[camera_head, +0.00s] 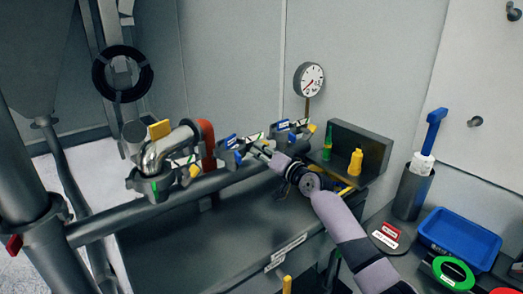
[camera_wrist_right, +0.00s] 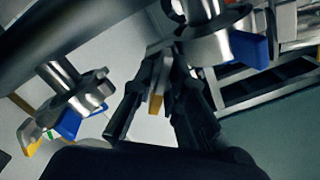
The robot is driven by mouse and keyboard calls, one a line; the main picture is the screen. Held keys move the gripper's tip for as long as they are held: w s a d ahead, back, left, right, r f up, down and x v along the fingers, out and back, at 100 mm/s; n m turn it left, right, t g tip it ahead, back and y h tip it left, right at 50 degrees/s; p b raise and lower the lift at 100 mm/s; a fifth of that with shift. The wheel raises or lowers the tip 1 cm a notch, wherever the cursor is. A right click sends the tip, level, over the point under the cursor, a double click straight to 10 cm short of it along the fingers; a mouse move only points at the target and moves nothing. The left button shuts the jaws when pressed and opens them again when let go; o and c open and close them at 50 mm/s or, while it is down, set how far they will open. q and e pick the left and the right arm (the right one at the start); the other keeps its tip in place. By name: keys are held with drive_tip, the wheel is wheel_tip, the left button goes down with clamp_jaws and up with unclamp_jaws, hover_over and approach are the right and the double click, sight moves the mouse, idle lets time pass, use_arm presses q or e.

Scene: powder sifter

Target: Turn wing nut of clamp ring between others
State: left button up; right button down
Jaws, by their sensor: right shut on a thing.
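Several metal clamp rings sit along the dark pipe in the head view: one at the left (camera_head: 150,183), a middle one (camera_head: 232,150) and one at the right (camera_head: 284,131). My right gripper (camera_head: 264,150) is at the pipe, between the middle and right rings. In the right wrist view, its two dark fingers (camera_wrist_right: 162,92) are closed around a small grey piece with an orange-yellow end (camera_wrist_right: 155,104), seemingly a wing nut. A metal ring with a blue tab (camera_wrist_right: 250,49) is just above right of the fingers. Another ring (camera_wrist_right: 72,104) is at the left, apart. My left gripper is out of view.
A pressure gauge (camera_head: 309,79) stands behind the pipe. Yellow (camera_head: 355,162) and green (camera_head: 327,143) bottles stand on a dark shelf right of the gripper. A blue tray (camera_head: 460,240) and a dark holder with a blue-handled brush (camera_head: 412,190) are at the right.

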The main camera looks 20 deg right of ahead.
drive_tip(key=shift+m, duration=0.3)
idle(0.4)
drive_tip(key=c, duration=1.7)
unclamp_jaws()
drive_tip(key=v, duration=1.2)
